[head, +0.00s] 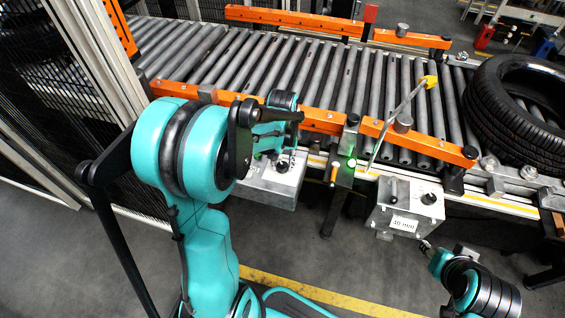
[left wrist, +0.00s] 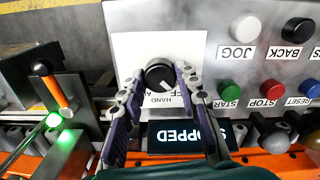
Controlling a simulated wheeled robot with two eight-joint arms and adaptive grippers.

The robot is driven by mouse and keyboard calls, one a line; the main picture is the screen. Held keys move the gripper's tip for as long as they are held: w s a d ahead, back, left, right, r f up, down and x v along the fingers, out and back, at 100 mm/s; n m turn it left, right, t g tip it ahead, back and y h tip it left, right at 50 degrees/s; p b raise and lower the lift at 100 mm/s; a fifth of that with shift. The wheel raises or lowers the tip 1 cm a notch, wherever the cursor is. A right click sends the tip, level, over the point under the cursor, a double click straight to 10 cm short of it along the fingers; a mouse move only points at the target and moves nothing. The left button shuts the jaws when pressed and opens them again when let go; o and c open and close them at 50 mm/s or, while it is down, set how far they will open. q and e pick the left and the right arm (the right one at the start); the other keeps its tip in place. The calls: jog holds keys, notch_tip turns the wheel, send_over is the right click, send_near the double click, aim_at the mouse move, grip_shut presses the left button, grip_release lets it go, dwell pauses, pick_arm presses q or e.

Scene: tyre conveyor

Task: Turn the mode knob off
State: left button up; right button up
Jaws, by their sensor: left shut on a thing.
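The black round mode knob (left wrist: 157,74) sits on a white label plate (left wrist: 190,45) in the left wrist view. "HAND" reads upside down below the knob, and part of another word beside it is covered. A light pointer mark on the knob points to the lower right of the picture. My left gripper (left wrist: 155,80) has its two fingers on either side of the knob and is shut on it. In the head view my left gripper (head: 284,156) reaches down to the grey control box (head: 262,190). My right gripper (head: 425,246) is small at lower right, its fingers unclear.
The panel has JOG (left wrist: 246,28), BACK (left wrist: 298,30), START (left wrist: 229,89), STOP (left wrist: 273,88) and RESET (left wrist: 311,87) buttons. A display (left wrist: 185,135) reads "STOPPED". A green-lit sensor post (head: 347,160) stands beside the box. A tyre (head: 490,100) lies on the roller conveyor (head: 240,60).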

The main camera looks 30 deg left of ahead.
aim_at(282, 165)
dwell(0.3)
pick_arm(q)
jog(key=o, duration=1.2)
jog(key=shift+c, duration=0.2)
notch_tip(282, 165, up, 12)
